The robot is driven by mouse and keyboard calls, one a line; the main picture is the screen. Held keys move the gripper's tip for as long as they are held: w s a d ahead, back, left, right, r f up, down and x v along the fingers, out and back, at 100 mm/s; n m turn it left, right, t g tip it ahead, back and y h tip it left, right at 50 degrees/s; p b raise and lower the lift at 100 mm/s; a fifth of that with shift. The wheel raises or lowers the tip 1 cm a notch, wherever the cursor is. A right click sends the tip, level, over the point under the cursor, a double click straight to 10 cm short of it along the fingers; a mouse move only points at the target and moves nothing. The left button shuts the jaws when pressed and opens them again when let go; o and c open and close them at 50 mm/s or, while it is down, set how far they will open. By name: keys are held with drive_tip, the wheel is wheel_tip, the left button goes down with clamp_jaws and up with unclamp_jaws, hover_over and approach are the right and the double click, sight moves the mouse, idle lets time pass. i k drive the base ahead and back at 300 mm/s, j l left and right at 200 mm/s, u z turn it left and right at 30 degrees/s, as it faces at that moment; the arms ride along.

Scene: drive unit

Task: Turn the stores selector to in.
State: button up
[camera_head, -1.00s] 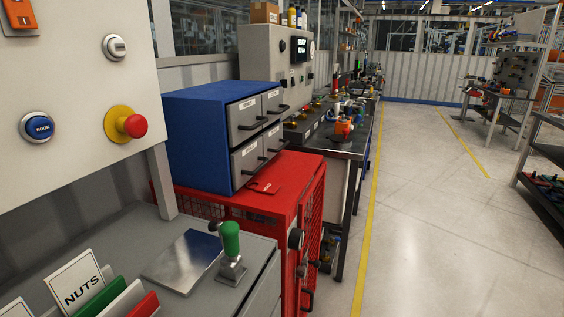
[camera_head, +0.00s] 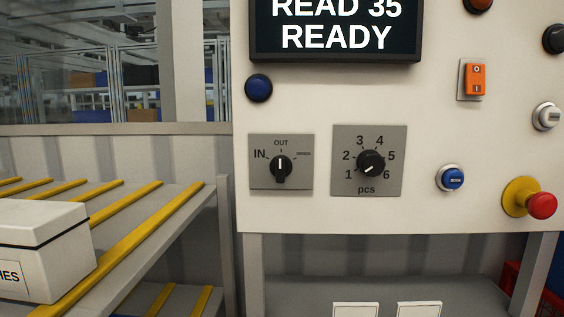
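The stores selector is a black knob (camera_head: 281,172) on a grey plate (camera_head: 259,180) at the lower left of the white panel. Its plate reads IN at left, OUT at top and a third label at right too small to read. The knob's white pointer line stands upright, towards OUT. My gripper is not in view.
Right of it is a numbered pcs dial (camera_head: 370,163). A blue button (camera_head: 258,88), a BOOK-like blue button (camera_head: 452,178), an orange switch (camera_head: 475,80) and a red mushroom button (camera_head: 541,206) share the panel. A roller rack (camera_head: 150,232) with a white box (camera_head: 42,262) stands left.

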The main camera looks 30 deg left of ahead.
sight(281, 167)
drive_tip(key=k+l+u, duration=0.2)
drive_tip(key=u, duration=0.95)
